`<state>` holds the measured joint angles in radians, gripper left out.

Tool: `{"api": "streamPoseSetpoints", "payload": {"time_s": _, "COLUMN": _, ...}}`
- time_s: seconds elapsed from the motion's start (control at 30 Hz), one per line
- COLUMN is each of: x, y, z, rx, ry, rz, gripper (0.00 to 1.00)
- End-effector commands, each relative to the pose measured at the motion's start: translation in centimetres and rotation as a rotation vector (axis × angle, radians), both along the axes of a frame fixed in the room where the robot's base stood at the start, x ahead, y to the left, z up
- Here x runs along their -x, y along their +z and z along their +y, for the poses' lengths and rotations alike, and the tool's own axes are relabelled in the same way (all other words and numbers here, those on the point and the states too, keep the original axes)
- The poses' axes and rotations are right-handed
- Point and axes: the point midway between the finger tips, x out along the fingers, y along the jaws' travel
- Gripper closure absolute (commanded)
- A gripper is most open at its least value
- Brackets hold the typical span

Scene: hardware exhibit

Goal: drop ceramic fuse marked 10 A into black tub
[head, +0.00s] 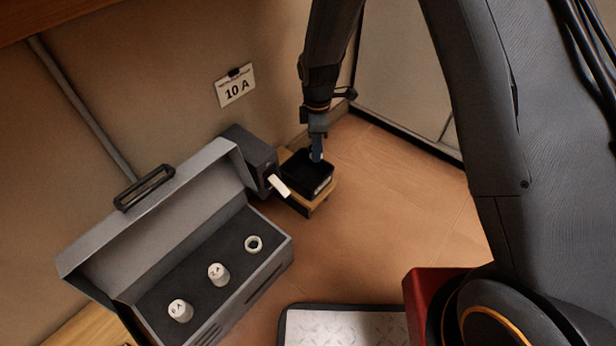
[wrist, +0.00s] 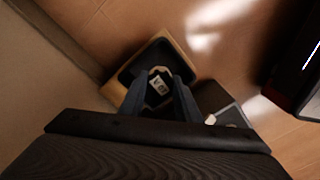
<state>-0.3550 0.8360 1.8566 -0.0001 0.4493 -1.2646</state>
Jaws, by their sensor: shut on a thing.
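The black tub (head: 322,186) stands on a small wooden stand beside the wall. My gripper (head: 316,152) points down over the tub and is shut on a white ceramic fuse (wrist: 160,84). The fuse sits between the two fingertips in the wrist view, with the dark tub (wrist: 129,73) around and behind it. Dark marking shows on the fuse, but I cannot read it surely. In the head view the fingers mostly hide the fuse. I cannot tell whether it touches the tub.
A dark box with a pale lever (head: 279,186) stands close left of the tub. Floor right of the tub is clear.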

Motion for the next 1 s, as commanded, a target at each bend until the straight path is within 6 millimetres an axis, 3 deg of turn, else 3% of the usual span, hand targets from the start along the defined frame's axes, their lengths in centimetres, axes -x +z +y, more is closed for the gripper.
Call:
{"api": "streamPoseSetpoints", "payload": {"time_s": 0.27, "x": -0.2, "y": -0.9, "z": 0.9, "rx": 0.0, "ry": 0.079, "rz": 0.001, "gripper": 0.92}}
{"api": "streamPoseSetpoints", "payload": {"time_s": 0.8, "x": -0.2, "y": -5.8, "z": 0.9, "rx": 0.0, "ry": 0.075, "rz": 0.0, "gripper": 0.92}}
{"api": "streamPoseSetpoints", "payload": {"time_s": 1.0, "x": -0.2, "y": -6.3, "z": 0.9, "rx": 0.0, "ry": 0.075, "rz": 0.0, "gripper": 0.92}}
